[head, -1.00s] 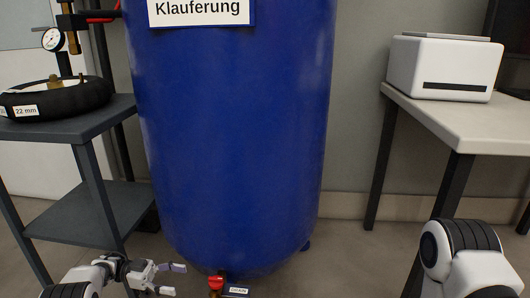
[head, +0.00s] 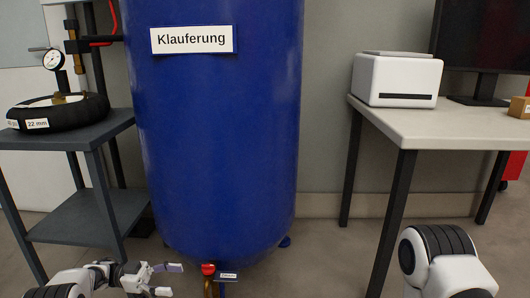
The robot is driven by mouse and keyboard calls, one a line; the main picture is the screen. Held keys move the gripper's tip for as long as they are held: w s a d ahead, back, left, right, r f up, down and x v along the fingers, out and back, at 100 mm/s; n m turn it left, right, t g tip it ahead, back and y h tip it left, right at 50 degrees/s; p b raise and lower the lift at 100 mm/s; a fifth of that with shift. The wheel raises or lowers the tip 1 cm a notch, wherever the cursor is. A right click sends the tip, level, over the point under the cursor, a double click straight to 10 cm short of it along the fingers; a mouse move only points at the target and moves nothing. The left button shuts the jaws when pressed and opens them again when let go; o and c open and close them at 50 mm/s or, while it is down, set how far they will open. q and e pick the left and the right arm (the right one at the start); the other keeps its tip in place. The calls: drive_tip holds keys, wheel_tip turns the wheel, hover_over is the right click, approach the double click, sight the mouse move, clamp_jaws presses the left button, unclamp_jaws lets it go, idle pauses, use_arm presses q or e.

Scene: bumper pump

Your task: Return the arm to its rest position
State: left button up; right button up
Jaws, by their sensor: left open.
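My left arm comes in at the bottom left of the head view. Its gripper (head: 166,280) is open and empty, with its two fingers pointing right. It is low, in front of the blue tank (head: 220,130) and just left of the red-handled drain valve (head: 208,269). A gap shows between the fingertips and the valve. My right arm shows as a white and black joint at the bottom right; its gripper is out of the picture. The tank bears a white sign (head: 194,39) reading "Klauferung".
A grey shelf table (head: 85,134) with a black ring (head: 60,112) and a gauge (head: 53,59) stands left. A white table (head: 440,128) with a white device (head: 397,79), a monitor (head: 487,40) and a small box (head: 520,107) stands right.

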use_arm(q)
drive_tip(key=w+d+r+n+t+y+p, duration=0.25)
drive_tip(key=d+n+t+p, duration=0.25)
drive_tip(key=d+n+t, duration=0.75)
drive_tip(key=s+a+f+n+g+y+p, duration=0.1)
drive_tip(key=s+a+f+n+g+y, duration=0.2)
drive_tip(key=s+f+y, duration=0.6)
drive_tip(key=s+a+f+n+g+y, duration=0.1)
drive_tip(key=s+a+f+n+y, duration=0.35)
drive_tip(key=s, duration=0.75)
drive_tip(key=s+a+f+g+y, duration=0.1)
drive_tip(key=s+a+g, duration=0.15)
drive_tip(key=s, duration=0.65)
drive_tip(key=s+a+f+g+y, duration=0.15)
drive_tip(key=s+g, duration=0.25)
drive_tip(key=s, duration=0.5)
wheel_tip(320, 180, up, 39)
drive_tip(key=s+a+p, duration=0.1)
drive_tip(key=p, duration=3.7)
drive_tip(key=shift+s+f, duration=0.15)
